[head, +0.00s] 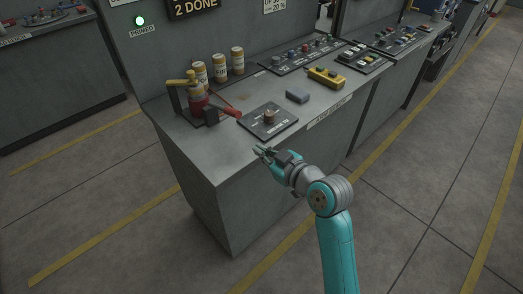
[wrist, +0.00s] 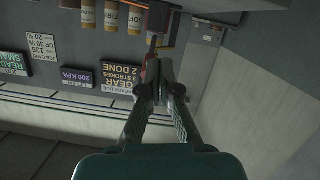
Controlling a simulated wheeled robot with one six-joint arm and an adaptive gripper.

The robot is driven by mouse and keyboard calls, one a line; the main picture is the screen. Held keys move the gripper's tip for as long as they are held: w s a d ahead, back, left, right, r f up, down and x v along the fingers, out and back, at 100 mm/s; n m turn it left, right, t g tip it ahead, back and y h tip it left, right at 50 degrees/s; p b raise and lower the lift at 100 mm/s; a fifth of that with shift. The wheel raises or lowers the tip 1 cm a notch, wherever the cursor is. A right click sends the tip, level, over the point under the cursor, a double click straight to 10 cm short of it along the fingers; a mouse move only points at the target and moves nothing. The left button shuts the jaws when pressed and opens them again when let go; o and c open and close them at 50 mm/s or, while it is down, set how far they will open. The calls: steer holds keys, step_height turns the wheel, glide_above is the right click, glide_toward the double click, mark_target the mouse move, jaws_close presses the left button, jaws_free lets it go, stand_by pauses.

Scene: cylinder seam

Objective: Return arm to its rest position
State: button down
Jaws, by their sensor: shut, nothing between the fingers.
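My gripper (head: 262,151) is at the front edge of the grey workbench (head: 222,160), its fingers pointing left. In the wrist view my gripper (wrist: 161,82) shows its two fingers together and empty. My teal arm reaches up from the bottom of the head view. The gripper appears clear of the things on the bench, though its exact gap to the bench edge is hard to tell.
On the bench are a red pump with a yellow handle (head: 193,93), several labelled canisters (head: 220,67), a knob panel (head: 268,122), a dark block (head: 297,95) and a yellow pendant (head: 326,77). Open floor (head: 400,210) lies right.

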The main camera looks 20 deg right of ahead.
stand_by(0.3)
steer(key=s+a+f+m+h, duration=0.1)
steer(key=s+f+m+h, duration=0.1)
steer(key=s+f, duration=0.6)
steer(key=s+f+m+h, duration=0.1)
steer(key=s+f+m, duration=0.2)
steer(key=s+f, duration=0.5)
steer(key=s+r, duration=0.2)
steer(key=s, duration=1.1)
steer(key=s+a+r+h, duration=0.1)
steer(key=s+r, duration=0.2)
steer(key=s, duration=1)
steer(key=shift+a+r, duration=0.25)
steer(key=shift+a, duration=0.05)
